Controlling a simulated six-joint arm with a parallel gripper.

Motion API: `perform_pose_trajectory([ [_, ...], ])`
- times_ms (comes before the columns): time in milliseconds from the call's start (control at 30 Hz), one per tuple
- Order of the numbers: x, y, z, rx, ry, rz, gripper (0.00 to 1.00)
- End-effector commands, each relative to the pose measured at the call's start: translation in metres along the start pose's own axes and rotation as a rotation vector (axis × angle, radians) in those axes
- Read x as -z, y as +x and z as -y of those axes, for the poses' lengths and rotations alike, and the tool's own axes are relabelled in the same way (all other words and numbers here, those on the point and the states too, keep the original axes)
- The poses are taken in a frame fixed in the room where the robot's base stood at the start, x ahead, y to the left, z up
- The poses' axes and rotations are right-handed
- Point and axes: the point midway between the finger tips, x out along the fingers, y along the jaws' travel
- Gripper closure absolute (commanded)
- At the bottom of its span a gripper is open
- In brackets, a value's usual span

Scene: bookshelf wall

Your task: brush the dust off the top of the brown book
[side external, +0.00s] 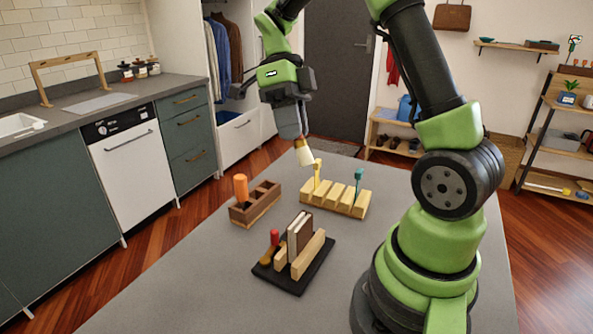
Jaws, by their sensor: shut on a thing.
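My gripper (287,100) is above the far part of the grey table. It is shut on a brush with cream bristles (304,153), which point down and a little right. The bristle end is near the yellow-handled tool in the slotted rack; I cannot tell whether they touch. The brown book (303,222) stands upright beside pale pages or a second book, between light wooden blocks on a black base (290,284), nearer the camera. My gripper is well away from the book. Dust on its top is too small to tell.
A slotted wooden rack (343,205) holds a yellow tool (317,170) and a teal tool (359,177). A brown compartment box (262,205) holds an orange-handled thing (240,187). A red-handled thing (274,239) stands left of the book. The table's near left is clear.

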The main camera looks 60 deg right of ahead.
Motion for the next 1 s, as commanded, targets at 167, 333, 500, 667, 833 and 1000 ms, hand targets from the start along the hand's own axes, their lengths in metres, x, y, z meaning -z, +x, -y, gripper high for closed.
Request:
perform_pose_trajectory([
  [167, 0.0, 0.0, 0.0, 0.0, 0.0, 0.0, 1.0],
  [333, 0.0, 0.0, 0.0, 0.0, 0.0, 0.0, 1.0],
  [500, -0.004, 0.005, -0.006, 0.002, -0.005, -0.001, 1.0],
  [667, -0.019, 0.023, -0.03, 0.007, -0.009, 0.003, 1.0],
  [833, -0.025, 0.033, -0.036, 0.007, -0.001, 0.007, 1.0],
  [1000, -0.029, 0.046, -0.029, 0.006, -0.001, 0.006, 1.0],
])
